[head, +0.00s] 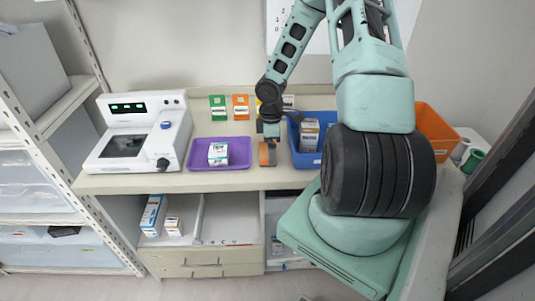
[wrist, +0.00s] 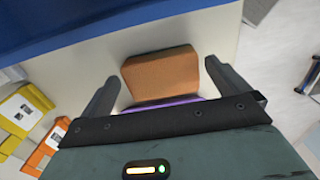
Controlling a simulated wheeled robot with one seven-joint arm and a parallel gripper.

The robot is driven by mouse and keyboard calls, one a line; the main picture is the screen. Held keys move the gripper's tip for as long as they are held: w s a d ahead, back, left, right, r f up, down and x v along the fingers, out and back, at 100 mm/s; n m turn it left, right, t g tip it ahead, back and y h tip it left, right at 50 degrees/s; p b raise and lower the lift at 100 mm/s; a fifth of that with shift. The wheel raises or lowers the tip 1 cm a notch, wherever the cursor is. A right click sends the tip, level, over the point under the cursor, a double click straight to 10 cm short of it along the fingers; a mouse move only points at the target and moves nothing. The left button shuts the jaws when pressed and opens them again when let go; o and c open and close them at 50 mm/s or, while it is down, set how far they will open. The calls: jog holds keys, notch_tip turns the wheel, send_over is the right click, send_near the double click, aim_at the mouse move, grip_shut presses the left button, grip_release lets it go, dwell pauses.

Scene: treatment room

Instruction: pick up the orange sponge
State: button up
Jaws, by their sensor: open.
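The orange sponge (head: 266,154) stands on the counter near its front edge, between the purple tray and the blue bin. In the wrist view the orange sponge (wrist: 160,72) lies between the two fingers, with clear gaps on both sides. My gripper (wrist: 161,76) is open and empty. In the head view my gripper (head: 270,135) is over the sponge, pointing down, and hides part of it. I cannot tell how far the fingertips are above the counter.
Left of the sponge is a purple tray (head: 245,160) holding a small box (head: 218,154). Close on the right is a blue bin (head: 303,160) with a box (head: 309,136) in it; its wall also shows in the wrist view (wrist: 90,28). A white device (head: 177,120) stands farther left.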

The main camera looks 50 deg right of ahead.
notch_tip(320, 180, down, 2)
jog(key=shift+f, duration=0.1)
jog(key=c, duration=0.9)
jog(key=shift+o, duration=0.2)
